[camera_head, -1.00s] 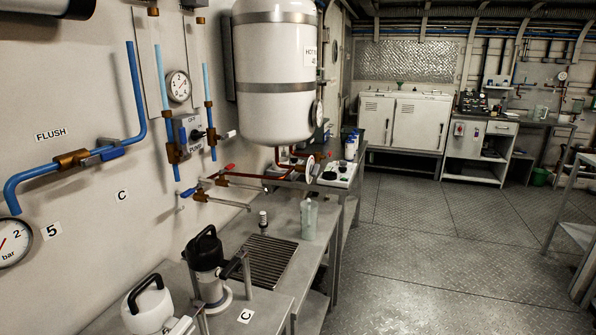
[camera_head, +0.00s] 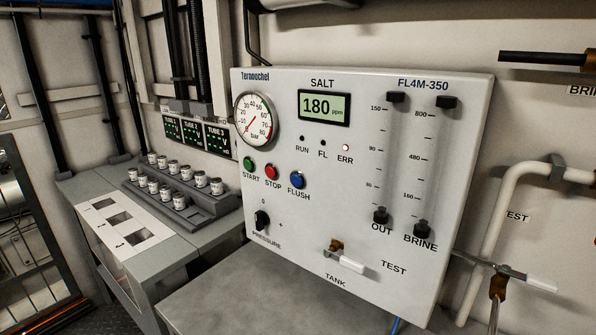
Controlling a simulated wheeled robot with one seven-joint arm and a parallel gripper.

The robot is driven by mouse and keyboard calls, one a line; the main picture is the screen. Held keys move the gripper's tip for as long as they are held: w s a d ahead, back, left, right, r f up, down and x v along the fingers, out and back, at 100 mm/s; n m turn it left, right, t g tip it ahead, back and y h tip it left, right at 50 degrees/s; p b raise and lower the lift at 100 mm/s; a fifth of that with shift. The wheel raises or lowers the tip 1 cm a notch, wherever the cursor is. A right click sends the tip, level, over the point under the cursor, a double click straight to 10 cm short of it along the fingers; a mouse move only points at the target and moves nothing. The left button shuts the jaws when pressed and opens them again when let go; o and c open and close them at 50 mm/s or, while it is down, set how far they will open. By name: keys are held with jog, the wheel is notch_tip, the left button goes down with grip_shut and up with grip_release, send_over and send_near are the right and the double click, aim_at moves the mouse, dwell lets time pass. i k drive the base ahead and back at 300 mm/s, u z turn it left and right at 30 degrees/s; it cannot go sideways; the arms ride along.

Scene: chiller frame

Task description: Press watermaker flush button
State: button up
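The watermaker panel (camera_head: 400,235) is a white box on the wall, in the middle of the head view. Its blue flush button (camera_head: 297,180) sits at the right end of a row, above the word FLUSH. The green start button (camera_head: 249,164) and the red stop button (camera_head: 271,172) are to its left. The display (camera_head: 324,107) reads 180 ppm under SALT. The ERR lamp (camera_head: 346,148) looks lit; the RUN and FL lamps look dark. My gripper is not in view.
A grey counter (camera_head: 240,300) lies below the panel. At left, a stepped rack (camera_head: 170,205) holds several small jars beside a white plate with square cut-outs (camera_head: 125,225). White pipes (camera_head: 510,200) and a valve handle (camera_head: 527,283) stand at right. A pressure knob (camera_head: 262,219) is low on the panel.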

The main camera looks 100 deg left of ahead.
aim_at(296, 180)
jog(key=u, duration=2.95)
